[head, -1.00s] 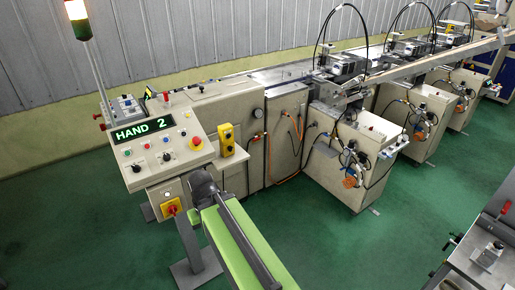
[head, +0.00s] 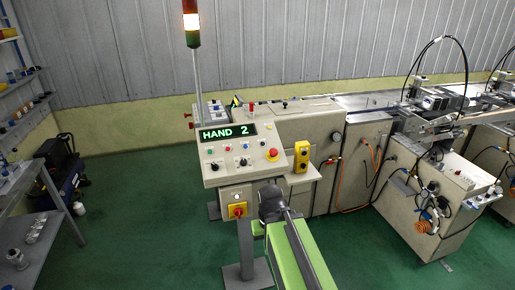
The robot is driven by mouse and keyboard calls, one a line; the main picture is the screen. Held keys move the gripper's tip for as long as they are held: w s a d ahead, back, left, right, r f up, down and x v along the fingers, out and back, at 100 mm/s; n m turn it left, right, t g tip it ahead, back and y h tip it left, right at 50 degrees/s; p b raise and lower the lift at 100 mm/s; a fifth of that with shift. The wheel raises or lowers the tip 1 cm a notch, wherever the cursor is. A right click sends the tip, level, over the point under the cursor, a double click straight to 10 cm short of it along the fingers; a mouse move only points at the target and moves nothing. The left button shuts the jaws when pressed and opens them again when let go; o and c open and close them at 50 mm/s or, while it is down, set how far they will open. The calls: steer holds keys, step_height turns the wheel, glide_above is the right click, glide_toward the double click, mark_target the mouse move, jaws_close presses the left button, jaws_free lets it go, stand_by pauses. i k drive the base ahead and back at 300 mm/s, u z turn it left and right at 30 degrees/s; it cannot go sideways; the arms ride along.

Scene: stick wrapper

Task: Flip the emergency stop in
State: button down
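The control panel (head: 225,168) stands left of centre, with a lit green display reading HAND 2. A red mushroom-shaped emergency stop (head: 272,154) on a yellow base sits at the panel's right side. Whether it is pressed in or standing out is too small to tell. A red-and-yellow rotary switch (head: 238,210) is on the box below the panel. A yellow control box (head: 302,157) with dark buttons is mounted to the right of the panel.
A signal tower (head: 191,22) rises behind the panel. The machine runs off to the right. Shelving (head: 55,190) and dark equipment (head: 60,165) stand left. Green floor (head: 150,225) is clear between shelving and panel.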

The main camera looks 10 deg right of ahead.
mark_target(274, 152)
steer(key=u, duration=0.3)
steer(key=i, duration=0.85)
steer(key=u, duration=0.5)
